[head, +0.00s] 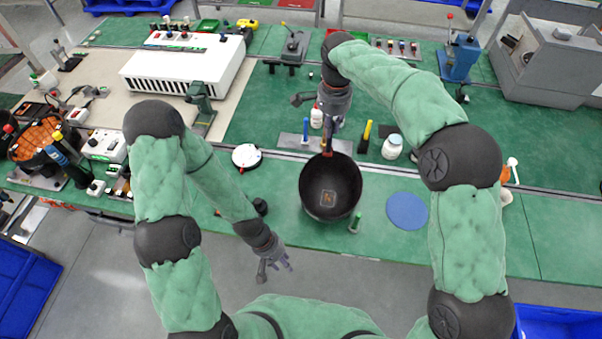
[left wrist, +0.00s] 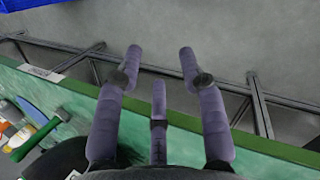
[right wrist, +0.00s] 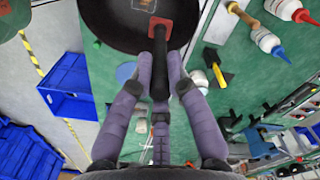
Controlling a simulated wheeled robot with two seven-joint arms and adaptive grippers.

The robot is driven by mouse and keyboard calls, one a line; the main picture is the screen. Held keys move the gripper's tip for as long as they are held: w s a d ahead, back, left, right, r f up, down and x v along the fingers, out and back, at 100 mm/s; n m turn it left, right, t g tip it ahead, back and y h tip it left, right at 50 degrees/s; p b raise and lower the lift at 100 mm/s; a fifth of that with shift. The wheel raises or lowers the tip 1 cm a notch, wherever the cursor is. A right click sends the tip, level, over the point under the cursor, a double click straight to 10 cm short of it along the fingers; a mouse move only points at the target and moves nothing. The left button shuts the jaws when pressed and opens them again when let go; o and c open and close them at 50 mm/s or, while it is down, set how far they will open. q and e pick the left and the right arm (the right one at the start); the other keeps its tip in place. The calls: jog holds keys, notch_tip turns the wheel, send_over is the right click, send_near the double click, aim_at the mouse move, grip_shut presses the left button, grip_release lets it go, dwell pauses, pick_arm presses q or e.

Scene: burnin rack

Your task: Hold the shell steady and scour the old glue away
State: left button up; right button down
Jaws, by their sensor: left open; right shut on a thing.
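A black handle (right wrist: 160,70) with a red end meets the bowl's rim. My right gripper (head: 331,122) is shut on this handle from the far side; it shows in the right wrist view (right wrist: 160,82). My left gripper (head: 275,264) is open and empty, in front of the bench edge and left of the bowl; the left wrist view shows its spread fingers (left wrist: 162,62).
A blue disc (head: 407,210) lies right of the bowl. A small green-handled tool (head: 355,222) stands near the bowl's front right. A white round dish (head: 247,156), a white jar (head: 392,147) and a yellow-and-black tool (head: 366,136) are nearby. The bench left of the bowl is mostly clear.

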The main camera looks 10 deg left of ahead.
pick_arm(q)
jog(key=w+d+r+t+y, duration=0.2)
jog(key=w+r, duration=1.5)
jog(key=r, duration=0.3)
jog(key=x, duration=1.2)
jog(key=shift+w+a+f, duration=0.15)
jog(key=shift+w+a, duration=0.05)
jog(key=shift+w, duration=0.1)
jog(key=shift+c, duration=0.3)
grip_shut()
